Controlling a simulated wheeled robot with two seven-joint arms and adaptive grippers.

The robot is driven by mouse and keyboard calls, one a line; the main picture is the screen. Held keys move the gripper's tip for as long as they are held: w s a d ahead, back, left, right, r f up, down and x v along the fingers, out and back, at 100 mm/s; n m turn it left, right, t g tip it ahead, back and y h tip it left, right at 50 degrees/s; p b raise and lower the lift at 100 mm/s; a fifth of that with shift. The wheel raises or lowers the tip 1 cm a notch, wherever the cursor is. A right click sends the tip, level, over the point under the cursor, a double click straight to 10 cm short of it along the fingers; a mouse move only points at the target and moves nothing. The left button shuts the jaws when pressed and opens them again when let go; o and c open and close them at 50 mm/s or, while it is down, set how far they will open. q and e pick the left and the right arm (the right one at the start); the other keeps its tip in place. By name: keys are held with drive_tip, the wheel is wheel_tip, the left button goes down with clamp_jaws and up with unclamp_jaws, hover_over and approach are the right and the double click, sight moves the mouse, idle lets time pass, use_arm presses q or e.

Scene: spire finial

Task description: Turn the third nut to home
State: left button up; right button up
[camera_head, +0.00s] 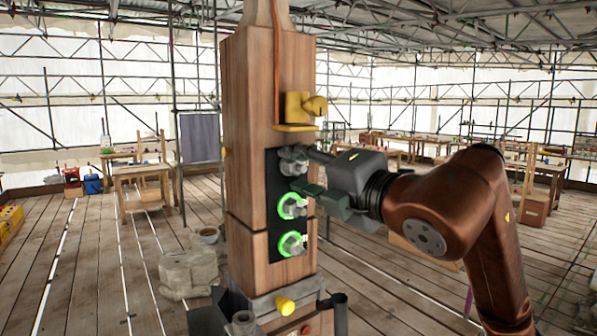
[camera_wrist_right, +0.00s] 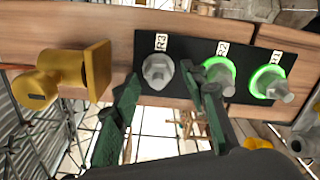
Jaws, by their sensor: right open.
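The third nut, labelled R3, is a grey hex nut (camera_head: 293,161) at the top of a black plate (camera_head: 272,185) on the wooden post. It has no green ring, and it also shows in the right wrist view (camera_wrist_right: 157,72). My right gripper (camera_head: 308,172) is open, one finger above the nut and one below. In the right wrist view the nut lies between the fingertips (camera_wrist_right: 160,83), with gaps visible on both sides. The R2 nut (camera_head: 293,206) and R1 nut (camera_head: 292,244) below it have glowing green rings. My left gripper is not in view.
A yellow bracket (camera_head: 297,108) juts from the post (camera_head: 248,100) just above the black plate. In the right wrist view one finger overlaps part of the R2 nut (camera_wrist_right: 217,80). A grey collar (camera_head: 285,297) surrounds the post's foot. Workbenches stand well back on the plank floor.

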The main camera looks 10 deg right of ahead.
drive_tip(key=v, duration=1.2)
drive_tip(key=w+a+n+p, duration=0.1)
drive_tip(key=w+n+p, duration=0.2)
drive_tip(key=p, duration=0.2)
drive_tip(key=w+a+n+p, duration=0.1)
drive_tip(key=w+n+p, duration=0.2)
drive_tip(key=p, duration=0.2)
drive_tip(key=w+a+n+p, duration=0.1)
drive_tip(key=w+n+p, duration=0.2)
drive_tip(key=w+p, duration=0.1)
drive_tip(key=shift+a+r+n+p, duration=0.25)
drive_tip(key=shift+n+p, duration=0.15)
drive_tip(key=shift+p, duration=0.5)
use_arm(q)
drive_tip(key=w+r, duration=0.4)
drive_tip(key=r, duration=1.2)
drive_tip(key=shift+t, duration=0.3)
use_arm(e)
drive_tip(key=shift+w+a, duration=0.2)
drive_tip(key=shift+w, duration=0.25)
drive_tip(key=shift+c, duration=0.5)
clamp_jaws()
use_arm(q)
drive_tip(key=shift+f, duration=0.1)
use_arm(e)
drive_tip(key=shift+f, duration=0.1)
